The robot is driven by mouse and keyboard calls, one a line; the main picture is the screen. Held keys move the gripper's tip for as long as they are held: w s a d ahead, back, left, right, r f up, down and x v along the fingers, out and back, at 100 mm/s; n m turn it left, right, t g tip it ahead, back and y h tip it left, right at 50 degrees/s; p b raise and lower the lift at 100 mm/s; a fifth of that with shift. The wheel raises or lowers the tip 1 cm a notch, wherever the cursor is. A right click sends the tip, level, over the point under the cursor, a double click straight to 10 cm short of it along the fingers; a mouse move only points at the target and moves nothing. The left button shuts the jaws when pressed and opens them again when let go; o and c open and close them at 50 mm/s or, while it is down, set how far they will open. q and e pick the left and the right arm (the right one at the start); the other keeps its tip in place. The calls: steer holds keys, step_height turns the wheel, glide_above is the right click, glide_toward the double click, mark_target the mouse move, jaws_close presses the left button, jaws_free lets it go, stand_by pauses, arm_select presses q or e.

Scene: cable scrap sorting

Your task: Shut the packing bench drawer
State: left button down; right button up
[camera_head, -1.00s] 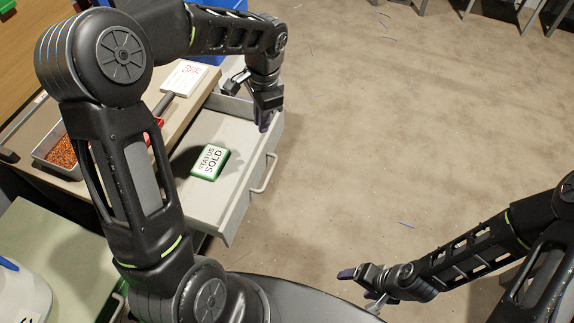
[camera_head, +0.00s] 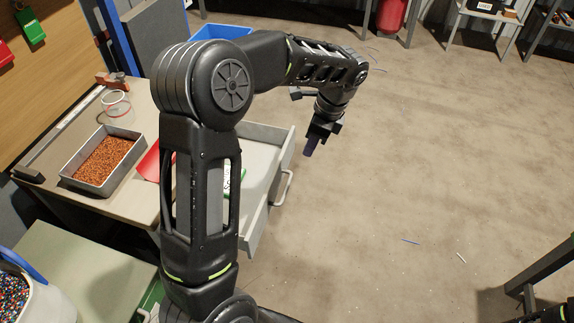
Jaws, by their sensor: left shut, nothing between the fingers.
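The packing bench drawer (camera_head: 262,217) stands pulled out from the bench (camera_head: 128,196), its front panel facing right. Its bar handle (camera_head: 285,188) is on the outer face. A green-edged white sign (camera_head: 240,176) lies inside the drawer, mostly hidden behind my left arm. My left gripper (camera_head: 309,150) is shut and empty, pointing down. It appears just to the right of the drawer front, beyond the handle; I cannot tell whether it touches the panel. My left arm hides the drawer's near left part. My right gripper is out of view.
A metal tray of copper-coloured granules (camera_head: 76,180) and a red item (camera_head: 150,163) are on the bench. A blue bin (camera_head: 220,32) stands behind. A tub of coloured pellets (camera_head: 36,300) is at lower left.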

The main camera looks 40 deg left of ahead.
arm_select(q)
steer(key=shift+f, duration=0.1)
steer(key=a+f, duration=0.2)
steer(key=f, duration=0.1)
steer(key=s+a+f, duration=0.1)
steer(key=f, duration=0.2)
steer(key=s+a+f, duration=0.1)
steer(key=a+f, duration=0.1)
steer(key=f, duration=0.1)
steer(key=shift+a+f, duration=0.25)
steer(key=shift+a, duration=0.3)
steer(key=shift+s+a, duration=0.1)
steer(key=s+a+p, duration=0.1)
steer(key=s+a, duration=0.1)
steer(key=a, duration=0.3)
steer(key=s+a+p, duration=0.1)
steer(key=s+a, duration=0.1)
steer(key=a, duration=0.4)
steer(key=s+a+p, duration=0.1)
steer(key=s+a, duration=0.1)
steer(key=a, duration=0.4)
steer(key=shift+a, duration=0.2)
steer(key=shift+d, duration=0.1)
